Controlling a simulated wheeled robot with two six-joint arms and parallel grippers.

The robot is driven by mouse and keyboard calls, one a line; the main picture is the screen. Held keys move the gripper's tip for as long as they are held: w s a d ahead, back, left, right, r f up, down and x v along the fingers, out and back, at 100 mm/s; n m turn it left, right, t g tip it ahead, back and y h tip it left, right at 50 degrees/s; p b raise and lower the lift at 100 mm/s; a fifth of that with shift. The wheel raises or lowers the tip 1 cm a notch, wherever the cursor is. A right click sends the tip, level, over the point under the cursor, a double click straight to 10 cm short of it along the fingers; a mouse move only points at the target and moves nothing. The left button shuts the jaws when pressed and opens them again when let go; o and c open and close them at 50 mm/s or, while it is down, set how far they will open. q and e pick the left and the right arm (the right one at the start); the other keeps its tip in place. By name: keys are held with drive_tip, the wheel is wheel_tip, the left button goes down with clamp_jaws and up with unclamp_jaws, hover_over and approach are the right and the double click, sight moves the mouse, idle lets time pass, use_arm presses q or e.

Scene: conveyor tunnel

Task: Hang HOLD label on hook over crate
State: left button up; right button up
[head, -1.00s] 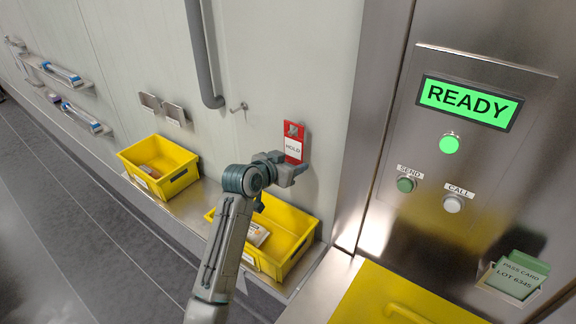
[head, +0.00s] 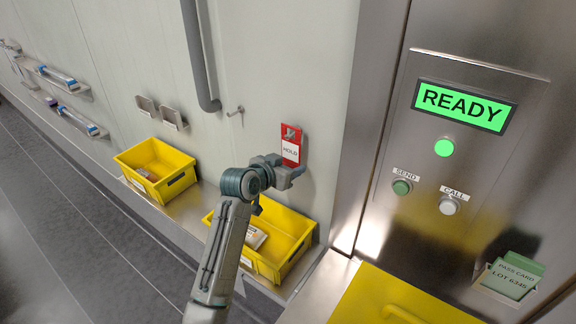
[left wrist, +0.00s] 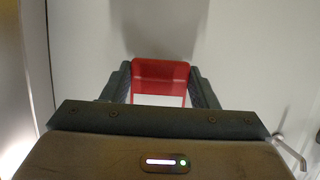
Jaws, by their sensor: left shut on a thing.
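My left gripper (head: 287,174) is shut on the HOLD label (head: 291,150), a red tag with a white panel. It holds the label upright close to the wall, above the right yellow crate (head: 296,257). In the left wrist view the red label (left wrist: 160,70) sits between the two fingers (left wrist: 160,92). A small metal hook (head: 235,111) sticks out of the wall, left of the label and apart from it. A hook (left wrist: 290,148) also shows at the lower right of the left wrist view. Any hook behind the label is hidden. My right gripper is not in view.
A second yellow crate (head: 181,178) stands left on the ledge, below two metal wall holders (head: 158,110). A grey pipe (head: 199,60) runs down the wall. At right are a steel panel with a green READY display (head: 462,104), buttons and a green pass card (head: 515,271).

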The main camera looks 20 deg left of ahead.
use_arm(q)
drive_tip(key=shift+f, duration=0.15)
idle(0.4)
drive_tip(key=shift+f+b, duration=0.3)
drive_tip(key=shift+f, duration=0.4)
drive_tip(key=o, duration=1.5)
drive_tip(key=shift+c, duration=0.2)
drive_tip(key=shift+s, duration=0.1)
